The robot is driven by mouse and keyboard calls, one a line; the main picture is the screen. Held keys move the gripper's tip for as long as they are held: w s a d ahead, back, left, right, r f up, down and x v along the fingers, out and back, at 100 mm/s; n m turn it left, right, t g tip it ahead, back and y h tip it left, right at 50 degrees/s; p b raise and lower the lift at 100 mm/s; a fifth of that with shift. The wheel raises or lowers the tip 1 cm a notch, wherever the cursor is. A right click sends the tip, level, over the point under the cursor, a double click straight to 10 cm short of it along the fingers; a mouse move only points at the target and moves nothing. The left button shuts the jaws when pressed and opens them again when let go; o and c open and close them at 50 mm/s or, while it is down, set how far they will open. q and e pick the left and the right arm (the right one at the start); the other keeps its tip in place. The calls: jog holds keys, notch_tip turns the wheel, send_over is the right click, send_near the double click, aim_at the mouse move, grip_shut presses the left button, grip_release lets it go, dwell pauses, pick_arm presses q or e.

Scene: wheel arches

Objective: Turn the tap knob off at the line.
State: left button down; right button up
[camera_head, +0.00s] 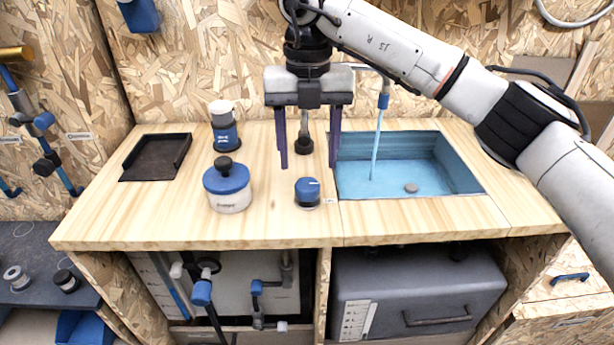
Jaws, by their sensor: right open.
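The tap knob (307,191) is a short blue cylinder with a pale mark on its top. It stands on the wooden counter just left of the sink's front left corner, with a small label beside it. The tap spout (384,92) has a blue tip, and a stream of water runs from it into the blue sink (465,172). My right gripper (308,160) points down with its two purple fingers apart and empty. It is above and behind the knob in this view, not touching it. The tap's base (303,146) shows between the fingers. My left gripper is not in view.
A blue-lidded pot (228,186) stands left of the knob, with a blue and white canister (223,126) behind it. A black tray (156,158) lies at the counter's left. The counter (270,225) in front of the knob is clear.

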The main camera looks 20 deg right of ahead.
aim_at(308, 184)
notch_tip(308, 184, down, 6)
dwell(0.4)
jog(key=c, duration=1)
jog(key=shift+c, duration=0.2)
